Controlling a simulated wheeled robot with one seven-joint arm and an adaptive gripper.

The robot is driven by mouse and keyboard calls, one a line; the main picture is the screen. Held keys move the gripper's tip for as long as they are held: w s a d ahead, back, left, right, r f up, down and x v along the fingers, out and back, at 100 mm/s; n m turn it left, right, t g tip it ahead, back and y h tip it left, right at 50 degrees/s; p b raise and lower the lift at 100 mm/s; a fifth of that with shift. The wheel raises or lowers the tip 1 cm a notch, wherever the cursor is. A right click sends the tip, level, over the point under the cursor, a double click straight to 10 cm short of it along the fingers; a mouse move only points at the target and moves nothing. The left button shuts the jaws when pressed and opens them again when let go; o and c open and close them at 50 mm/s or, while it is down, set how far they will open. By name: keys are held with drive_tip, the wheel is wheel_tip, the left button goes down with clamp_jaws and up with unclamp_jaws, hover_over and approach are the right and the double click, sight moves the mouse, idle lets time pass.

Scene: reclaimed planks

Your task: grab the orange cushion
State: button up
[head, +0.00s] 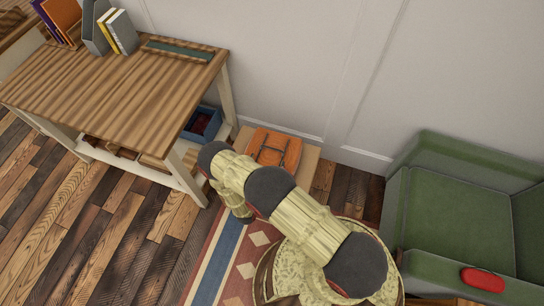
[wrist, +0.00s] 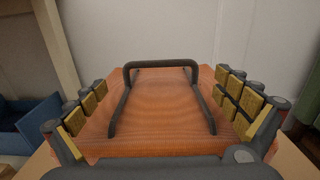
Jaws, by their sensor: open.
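The orange cushion (head: 275,147) lies on a low light wooden surface by the wall in the head view, right of the desk, partly behind my arm. It fills the middle of the wrist view (wrist: 165,105), with a fine woven pattern and a dark bar-shaped frame (wrist: 160,64) across it. My gripper (wrist: 160,92) is open, with yellow-padded fingers at the left and right sides of the cushion. I cannot tell whether the pads touch it. In the head view my arm hides most of the gripper.
A wooden desk (head: 110,85) with books (head: 122,32) stands at left. A blue bin (head: 203,123) sits on its lower shelf, close to the cushion. A green armchair (head: 450,205) with a red object (head: 483,278) on its arm stands at right. A patterned rug (head: 225,262) lies below.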

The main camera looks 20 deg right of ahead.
drive_tip(key=x, duration=0.2)
drive_tip(key=b+x, duration=0.1)
drive_tip(key=x, duration=0.3)
drive_tip(key=shift+r+b, duration=0.3)
drive_tip(key=shift+b, duration=0.1)
drive_tip(key=shift+c, duration=1.2)
drive_tip(key=c, duration=1.3)
drive_tip(key=shift+r, duration=0.1)
